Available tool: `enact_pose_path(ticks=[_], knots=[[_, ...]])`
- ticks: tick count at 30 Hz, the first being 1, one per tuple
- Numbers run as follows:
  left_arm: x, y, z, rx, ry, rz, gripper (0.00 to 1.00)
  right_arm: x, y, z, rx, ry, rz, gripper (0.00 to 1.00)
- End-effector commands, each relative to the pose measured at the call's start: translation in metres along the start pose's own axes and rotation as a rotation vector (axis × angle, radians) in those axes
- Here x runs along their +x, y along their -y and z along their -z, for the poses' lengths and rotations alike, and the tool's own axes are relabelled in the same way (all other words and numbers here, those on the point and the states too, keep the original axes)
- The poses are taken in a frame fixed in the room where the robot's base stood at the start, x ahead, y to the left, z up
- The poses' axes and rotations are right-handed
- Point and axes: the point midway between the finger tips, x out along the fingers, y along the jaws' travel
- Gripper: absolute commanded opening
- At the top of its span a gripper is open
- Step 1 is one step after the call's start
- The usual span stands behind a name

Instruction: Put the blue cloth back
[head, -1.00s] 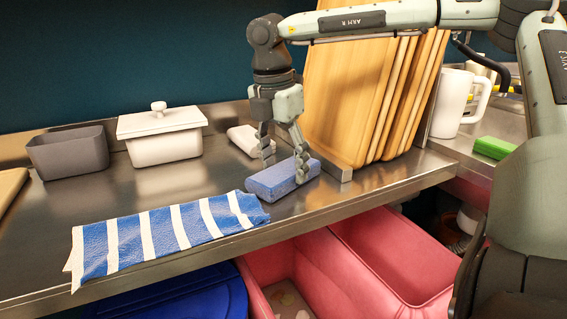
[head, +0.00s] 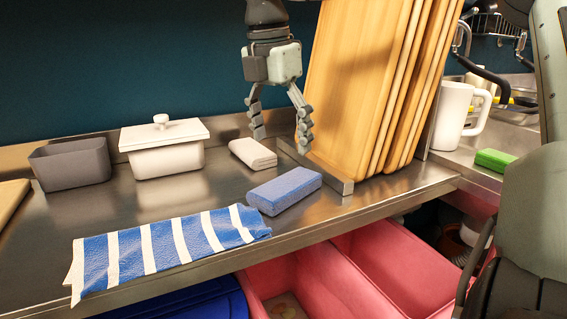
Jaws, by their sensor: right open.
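A blue block-shaped cloth or sponge (head: 284,191) lies on the steel counter, right of centre, in front of a folded white cloth (head: 252,153). A blue-and-white striped cloth (head: 165,246) lies flat along the counter's front edge, with its left end hanging slightly over. My right gripper (head: 281,133) is open and empty, pointing down above and behind the blue block, apart from it. My left gripper is not in view.
Wooden boards (head: 375,85) stand in a rack on the right. A grey bin (head: 70,165) and a white lidded box (head: 165,148) stand at the back left. A white mug (head: 452,115) and a green block (head: 495,160) are at the right. Pink bins (head: 385,262) sit below the counter.

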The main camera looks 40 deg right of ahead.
Motion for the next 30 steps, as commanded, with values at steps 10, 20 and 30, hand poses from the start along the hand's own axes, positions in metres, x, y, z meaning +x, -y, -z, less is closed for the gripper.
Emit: enact_pose_path(ticks=[10, 20, 30], knots=[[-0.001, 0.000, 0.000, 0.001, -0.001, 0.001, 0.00, -0.037, 0.000, 0.000, -0.002, 0.001, 0.001, 0.80], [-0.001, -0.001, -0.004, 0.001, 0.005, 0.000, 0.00, -0.037, 0.000, 0.000, -0.001, 0.000, 0.001, 0.80], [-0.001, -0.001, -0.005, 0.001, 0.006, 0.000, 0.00, -0.037, 0.000, 0.000, -0.001, 0.000, 0.001, 0.80]])
